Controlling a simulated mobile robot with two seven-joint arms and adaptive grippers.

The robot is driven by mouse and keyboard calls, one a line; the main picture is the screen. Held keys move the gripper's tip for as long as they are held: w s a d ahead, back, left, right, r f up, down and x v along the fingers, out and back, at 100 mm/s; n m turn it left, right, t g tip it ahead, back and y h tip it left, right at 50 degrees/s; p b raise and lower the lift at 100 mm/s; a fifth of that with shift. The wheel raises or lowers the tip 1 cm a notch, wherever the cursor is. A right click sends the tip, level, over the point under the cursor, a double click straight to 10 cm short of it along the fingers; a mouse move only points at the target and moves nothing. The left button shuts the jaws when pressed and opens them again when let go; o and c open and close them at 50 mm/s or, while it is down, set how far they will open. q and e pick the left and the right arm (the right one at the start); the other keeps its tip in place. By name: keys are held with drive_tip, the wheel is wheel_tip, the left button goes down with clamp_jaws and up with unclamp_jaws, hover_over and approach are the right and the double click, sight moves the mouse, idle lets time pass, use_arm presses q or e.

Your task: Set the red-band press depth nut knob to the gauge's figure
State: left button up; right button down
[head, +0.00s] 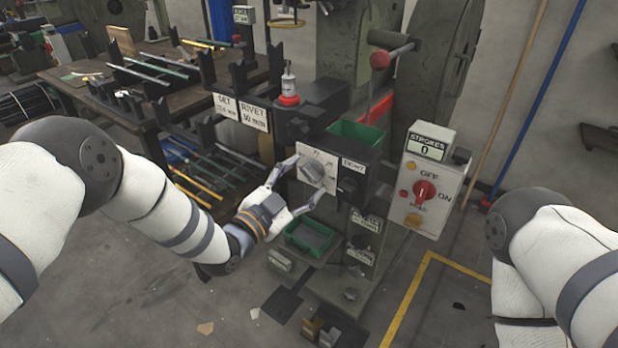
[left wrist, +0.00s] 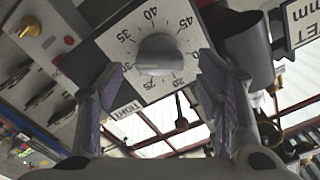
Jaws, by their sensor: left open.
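The knob (head: 312,171) is a grey round knob on a white dial plate on the front of the press. In the left wrist view the knob (left wrist: 158,54) sits on the dial plate (left wrist: 135,28), with figures from 20 to 45 around it. My left gripper (head: 302,187) is open, its fingers on either side of the knob; I cannot tell whether they touch it. The left gripper (left wrist: 160,82) also shows open in the wrist view. A small cylinder with a red band (head: 289,97) stands on the press. My right gripper is out of view.
White sign plates (head: 254,111) read RIVET 30 mm and a set figure. A control box (head: 423,180) with a red switch stands right of the dial; its display reads STROKES 0. Green bins (head: 355,140) sit above and below. A workbench (head: 85,85) stands behind left.

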use_arm(q)
drive_tip(key=shift+x, duration=1.1)
drive_tip(key=c, duration=1.2)
drive_tip(key=shift+o, duration=0.2)
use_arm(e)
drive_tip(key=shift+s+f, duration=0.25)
use_arm(q)
drive_tip(key=shift+n, duration=0.3)
drive_tip(key=n+b, duration=0.1)
drive_tip(key=n, duration=0.3)
drive_tip(key=shift+a+f+n, duration=0.1)
drive_tip(key=shift+n, duration=0.2)
drive_tip(key=n, duration=0.4)
drive_tip(key=shift+w+n+b, duration=0.1)
drive_tip(key=shift+n+b, duration=0.3)
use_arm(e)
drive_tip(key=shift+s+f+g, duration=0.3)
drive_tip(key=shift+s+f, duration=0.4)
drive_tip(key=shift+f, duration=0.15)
use_arm(q)
drive_tip(key=o, duration=1.2)
drive_tip(key=shift+c, duration=0.2)
